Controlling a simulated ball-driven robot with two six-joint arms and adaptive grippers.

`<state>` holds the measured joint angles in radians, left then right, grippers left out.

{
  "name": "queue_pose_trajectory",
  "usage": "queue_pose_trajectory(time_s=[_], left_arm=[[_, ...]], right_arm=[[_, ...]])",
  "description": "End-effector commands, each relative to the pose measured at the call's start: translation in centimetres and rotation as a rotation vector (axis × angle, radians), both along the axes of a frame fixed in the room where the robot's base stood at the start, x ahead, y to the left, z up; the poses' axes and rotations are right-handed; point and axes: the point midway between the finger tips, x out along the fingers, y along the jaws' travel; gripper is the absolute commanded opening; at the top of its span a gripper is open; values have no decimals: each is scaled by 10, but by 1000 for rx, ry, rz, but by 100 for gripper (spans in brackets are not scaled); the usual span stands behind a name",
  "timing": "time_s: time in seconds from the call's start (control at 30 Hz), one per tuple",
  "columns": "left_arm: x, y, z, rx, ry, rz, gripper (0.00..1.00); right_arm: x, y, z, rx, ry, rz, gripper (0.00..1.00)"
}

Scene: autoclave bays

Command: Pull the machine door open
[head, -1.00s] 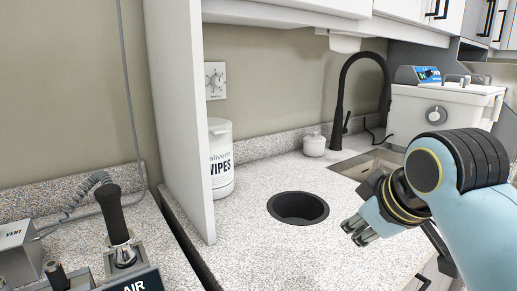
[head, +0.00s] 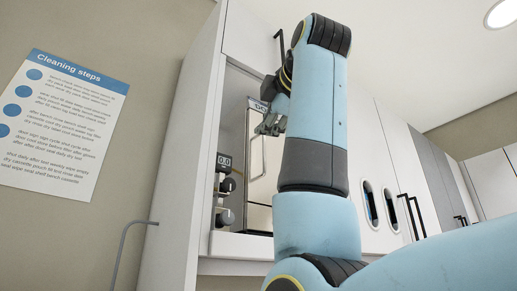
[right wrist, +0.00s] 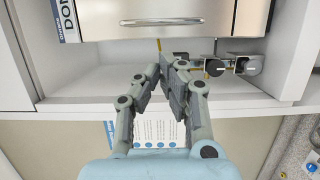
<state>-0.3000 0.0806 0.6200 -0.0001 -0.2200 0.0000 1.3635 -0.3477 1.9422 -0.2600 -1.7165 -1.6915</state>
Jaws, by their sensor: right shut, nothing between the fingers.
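The machine sits in a cabinet bay in the head view; its pale metal door (head: 262,158) is partly hidden behind my right arm. I cannot tell from this angle whether the door stands slightly open. In the right wrist view the door's front (right wrist: 150,10) fills the top, with a long bar-like handle (right wrist: 160,21) across it. My right gripper (head: 268,124) is in front of the machine. In the right wrist view its fingers (right wrist: 166,66) are together and empty, just short of the handle and apart from it. My left gripper is out of view.
Black knobs (head: 225,186) and a 0.0 display (head: 224,160) are on the machine's left side. The bay's white side wall (head: 187,150) stands close by. Cabinet doors with black handles (head: 410,215) line the right. A Cleaning steps poster (head: 62,125) hangs at left.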

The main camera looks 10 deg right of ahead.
Motion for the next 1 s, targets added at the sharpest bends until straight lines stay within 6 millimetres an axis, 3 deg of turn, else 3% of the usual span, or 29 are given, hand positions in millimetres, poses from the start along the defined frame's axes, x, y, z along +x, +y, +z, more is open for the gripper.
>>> queue_pose_trajectory(time_s=[0.5, 0.7, 1.0], left_arm=[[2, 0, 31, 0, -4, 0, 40], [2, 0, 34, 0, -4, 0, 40], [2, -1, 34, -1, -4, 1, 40]], right_arm=[[83, 6, 1, 1, 3, 0, 0], [95, 7, -1, 3, 3, -1, 0], [96, 7, -2, 3, 2, 0, 0]])
